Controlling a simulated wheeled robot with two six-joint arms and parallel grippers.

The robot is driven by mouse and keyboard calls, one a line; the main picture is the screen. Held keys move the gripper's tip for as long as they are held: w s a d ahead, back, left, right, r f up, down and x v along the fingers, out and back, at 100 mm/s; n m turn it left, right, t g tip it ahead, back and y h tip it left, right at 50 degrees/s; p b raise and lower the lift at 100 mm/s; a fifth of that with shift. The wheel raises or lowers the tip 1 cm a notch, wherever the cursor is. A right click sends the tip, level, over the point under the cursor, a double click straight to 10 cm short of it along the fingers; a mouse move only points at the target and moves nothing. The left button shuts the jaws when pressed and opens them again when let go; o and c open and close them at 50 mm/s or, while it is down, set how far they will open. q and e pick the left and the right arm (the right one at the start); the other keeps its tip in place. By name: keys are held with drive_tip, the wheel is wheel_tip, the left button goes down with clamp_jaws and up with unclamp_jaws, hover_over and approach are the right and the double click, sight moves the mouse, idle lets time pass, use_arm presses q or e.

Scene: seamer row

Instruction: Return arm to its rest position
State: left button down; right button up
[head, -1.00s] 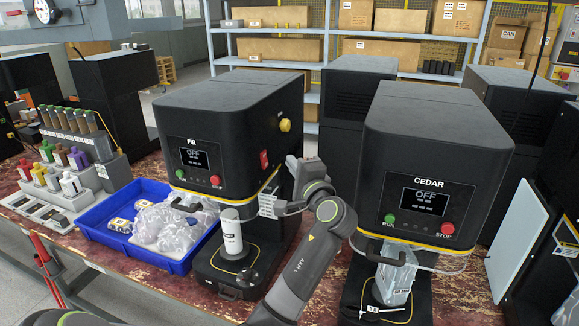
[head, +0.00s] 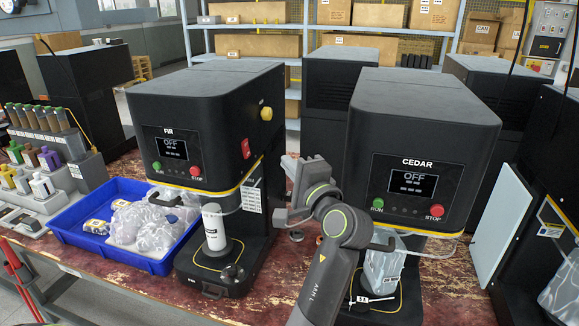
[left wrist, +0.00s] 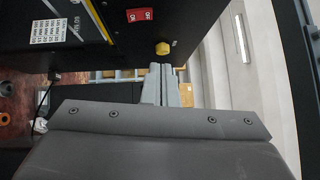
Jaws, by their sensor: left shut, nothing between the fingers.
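My left arm rises from the bottom of the head view, and its gripper (head: 292,188) is in the gap between the black FIR machine (head: 205,110) and the black CEDAR machine (head: 425,115). In the left wrist view the two grey fingers (left wrist: 166,82) lie together, shut, with nothing between them. They point toward the yellow knob (left wrist: 163,48) on the side of a machine; I cannot tell the distance. My right gripper is not in view.
A white canister (head: 214,228) stands upright on FIR's base. A clear pouch (head: 383,262) stands under CEDAR's head. A blue tray (head: 75,238) of bagged items sits left of FIR. A white panel (head: 490,225) stands open at the right. Shelves with boxes are behind.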

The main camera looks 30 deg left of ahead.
use_arm(q)
drive_tip(key=s+a+f+n+g+h, duration=0.15)
drive_tip(key=s+f, duration=0.25)
drive_tip(key=f, duration=0.4)
drive_tip(key=s+a+f+n+h, duration=0.1)
drive_tip(key=s+a+f+h, duration=0.15)
drive_tip(key=f, duration=0.55)
drive_tip(key=s+a+f+n+g+h, duration=0.1)
drive_tip(key=s+a+f+h, duration=0.15)
drive_tip(key=s+f, duration=0.35)
drive_tip(key=s+d+f+n+g+h, duration=0.2)
drive_tip(key=s+d+f+h, duration=0.3)
drive_tip(key=s, duration=0.6)
drive_tip(key=s+d+f+n+g+h, duration=0.1)
drive_tip(key=s+f+n+g+h, duration=0.15)
drive_tip(key=s+f, duration=0.7)
wheel_tip(320, 180, down, 22)
drive_tip(key=a, duration=0.2)
drive_tip(key=s+d+f+g+h, duration=0.1)
drive_tip(key=s+f, duration=1.5)
drive_tip(key=f, duration=0.1)
drive_tip(key=shift+d+g, duration=0.25)
drive_tip(key=shift+g, duration=0.15)
